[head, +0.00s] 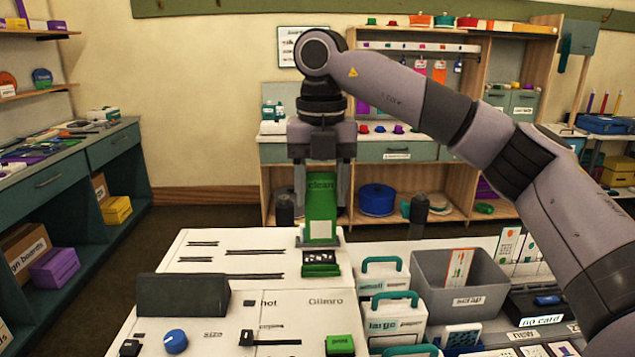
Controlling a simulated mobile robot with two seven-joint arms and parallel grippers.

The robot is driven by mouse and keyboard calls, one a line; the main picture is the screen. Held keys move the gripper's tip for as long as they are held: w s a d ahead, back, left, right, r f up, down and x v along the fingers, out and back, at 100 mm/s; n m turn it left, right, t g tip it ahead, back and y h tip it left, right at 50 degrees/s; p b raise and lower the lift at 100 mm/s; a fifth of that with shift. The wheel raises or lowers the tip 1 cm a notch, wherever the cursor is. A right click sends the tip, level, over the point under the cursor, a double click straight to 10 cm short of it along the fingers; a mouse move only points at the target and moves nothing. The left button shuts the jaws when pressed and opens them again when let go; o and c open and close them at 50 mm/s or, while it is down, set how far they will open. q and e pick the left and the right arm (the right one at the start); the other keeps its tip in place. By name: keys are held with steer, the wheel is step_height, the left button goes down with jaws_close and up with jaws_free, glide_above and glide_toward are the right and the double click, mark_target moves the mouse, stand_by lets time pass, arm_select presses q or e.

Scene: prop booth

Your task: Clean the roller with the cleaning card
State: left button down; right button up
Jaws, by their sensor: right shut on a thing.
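My right gripper (321,200) is shut on a green cleaning card (321,212) marked "clean". It holds the card upright above the far right part of the white machine (205,263). The card's lower end is at a grey guide, just above a black slot piece with a green edge (320,264). I cannot tell whether the card's tip is inside the slot. The roller cannot be made out. My left gripper is not in view.
The machine's front has a blue knob (175,341), a black slider (247,338) and a green button (340,345). To the right stand teal-handled cases (397,325), a grey scrap bin (430,277) and a black tray marked "no card" (528,308). Shelves line the back wall.

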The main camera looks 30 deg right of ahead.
mark_target(321, 218)
steer(key=shift+f, duration=0.95)
steer(key=shift+f+b, duration=0.85)
steer(key=shift+f, duration=0.3)
steer(key=shift+f, duration=0.3)
steer(key=shift+f+b, duration=2.65)
steer(key=shift+f, duration=1.1)
steer(key=o, duration=0.8)
steer(key=shift+c, duration=0.2)
step_height(321, 218, up, 6)
steer(key=shift+w+f, duration=0.1)
steer(key=shift+r, duration=0.7)
